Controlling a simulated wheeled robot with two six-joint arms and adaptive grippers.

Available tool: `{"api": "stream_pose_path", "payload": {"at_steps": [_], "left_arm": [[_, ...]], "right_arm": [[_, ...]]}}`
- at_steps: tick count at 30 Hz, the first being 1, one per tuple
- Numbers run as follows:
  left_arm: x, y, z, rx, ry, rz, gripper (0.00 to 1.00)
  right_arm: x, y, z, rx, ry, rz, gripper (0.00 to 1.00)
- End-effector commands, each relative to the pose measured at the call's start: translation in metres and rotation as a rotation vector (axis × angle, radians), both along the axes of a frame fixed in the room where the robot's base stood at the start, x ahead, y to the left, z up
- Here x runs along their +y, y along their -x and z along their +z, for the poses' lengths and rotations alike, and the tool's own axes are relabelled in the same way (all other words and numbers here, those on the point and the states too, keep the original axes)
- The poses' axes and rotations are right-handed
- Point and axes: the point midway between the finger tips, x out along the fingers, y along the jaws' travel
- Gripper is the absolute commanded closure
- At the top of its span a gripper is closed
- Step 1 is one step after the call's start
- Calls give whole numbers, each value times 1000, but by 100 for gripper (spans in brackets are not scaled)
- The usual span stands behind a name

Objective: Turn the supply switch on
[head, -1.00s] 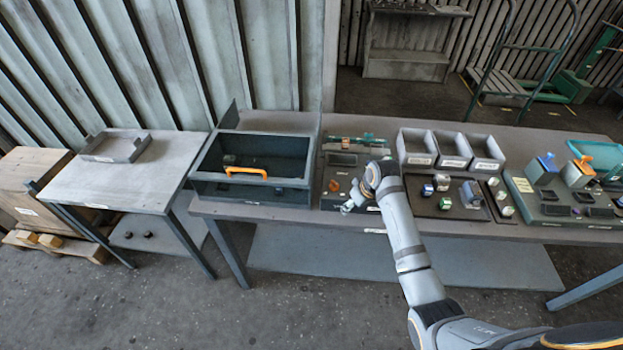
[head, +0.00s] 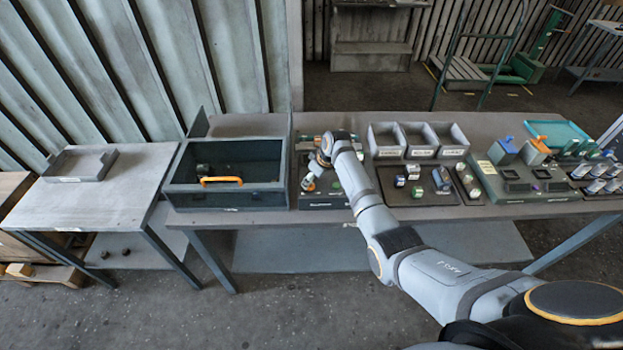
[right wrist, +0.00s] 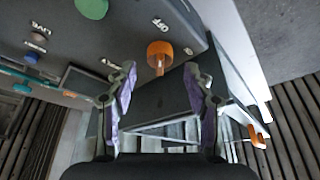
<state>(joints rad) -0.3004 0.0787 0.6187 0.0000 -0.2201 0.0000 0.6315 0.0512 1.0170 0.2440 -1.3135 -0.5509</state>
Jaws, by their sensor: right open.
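A dark control panel (head: 325,201) stands on the long bench, right of the dark glazed box; my right arm covers much of it. In the right wrist view the panel (right wrist: 120,28) carries an orange knob (right wrist: 159,50), a green round button (right wrist: 92,8) and a small blue button (right wrist: 31,57). My left gripper is out of view.
The glazed box (head: 228,198) with an orange handle (head: 221,180) stands close left of the panel. Grey bins (head: 417,152) and a dark mat (head: 400,197) with small parts lie right of it. A side table (head: 100,200) with a grey tray stands at the left.

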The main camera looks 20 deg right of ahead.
Motion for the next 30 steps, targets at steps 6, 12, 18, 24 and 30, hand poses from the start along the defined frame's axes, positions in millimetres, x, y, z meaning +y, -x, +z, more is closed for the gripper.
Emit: {"api": "stream_pose_path", "payload": {"at_steps": [6,12,18,24,30], "left_arm": [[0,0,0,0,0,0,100],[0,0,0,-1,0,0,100],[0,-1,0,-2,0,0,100],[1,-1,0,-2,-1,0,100],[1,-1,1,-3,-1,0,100]], "right_arm": [[4,-7,-17,-2,0,0,48],[4,-8,-19,-2,0,0,48],[4,-7,-19,-2,0,0,61],[4,-7,-19,-2,0,0,89],[4,-7,-19,-1,0,-3,100]]}}
